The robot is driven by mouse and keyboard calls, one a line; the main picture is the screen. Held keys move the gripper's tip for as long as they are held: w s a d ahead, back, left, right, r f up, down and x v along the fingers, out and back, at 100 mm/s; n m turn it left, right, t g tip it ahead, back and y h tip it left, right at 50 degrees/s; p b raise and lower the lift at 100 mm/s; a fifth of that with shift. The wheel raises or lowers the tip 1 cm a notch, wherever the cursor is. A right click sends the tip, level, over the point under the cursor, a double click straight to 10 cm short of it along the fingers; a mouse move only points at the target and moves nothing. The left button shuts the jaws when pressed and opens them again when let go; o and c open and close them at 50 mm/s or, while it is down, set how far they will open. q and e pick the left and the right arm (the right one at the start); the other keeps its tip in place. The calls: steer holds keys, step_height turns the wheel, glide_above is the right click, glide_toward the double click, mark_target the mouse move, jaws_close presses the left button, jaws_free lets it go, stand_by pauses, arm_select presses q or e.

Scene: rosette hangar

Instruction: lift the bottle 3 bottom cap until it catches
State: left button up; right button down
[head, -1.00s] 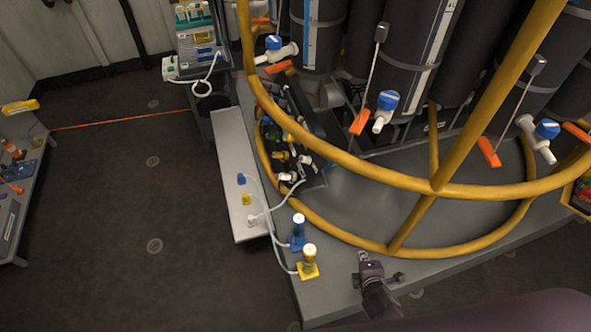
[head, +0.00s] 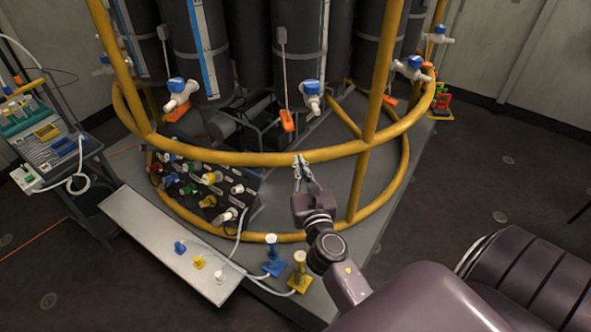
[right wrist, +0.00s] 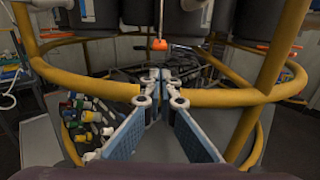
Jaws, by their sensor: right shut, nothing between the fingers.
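Several dark grey bottles (head: 200,50) stand upright in a yellow ring frame (head: 250,158). An orange piece (head: 287,120) hangs from a thin rod low on a middle bottle; it also shows in the right wrist view (right wrist: 159,45). I see no number, so I cannot tell which bottle is bottle 3 or whether this piece is its bottom cap. My right gripper (head: 299,162) is shut and empty at the frame's upper rail, just in front of and below the orange piece. The right wrist view shows its fingertips (right wrist: 161,76) together. My left gripper is not in view.
White valves with blue knobs (head: 181,92) stick out from the bottles. A dark panel with coloured fittings (head: 207,186) sits left inside the frame. A pale bench (head: 160,240) and blue (head: 272,258) and yellow (head: 299,275) stands are in front.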

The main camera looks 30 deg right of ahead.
steer(key=shift+x, duration=4.45)
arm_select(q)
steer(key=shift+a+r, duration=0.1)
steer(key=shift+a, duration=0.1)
arm_select(e)
steer(key=shift+x, duration=1.15)
steer(key=shift+a, duration=0.15)
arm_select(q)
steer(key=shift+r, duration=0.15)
arm_select(e)
steer(key=shift+w+r, duration=0.1)
steer(key=shift+r, duration=0.05)
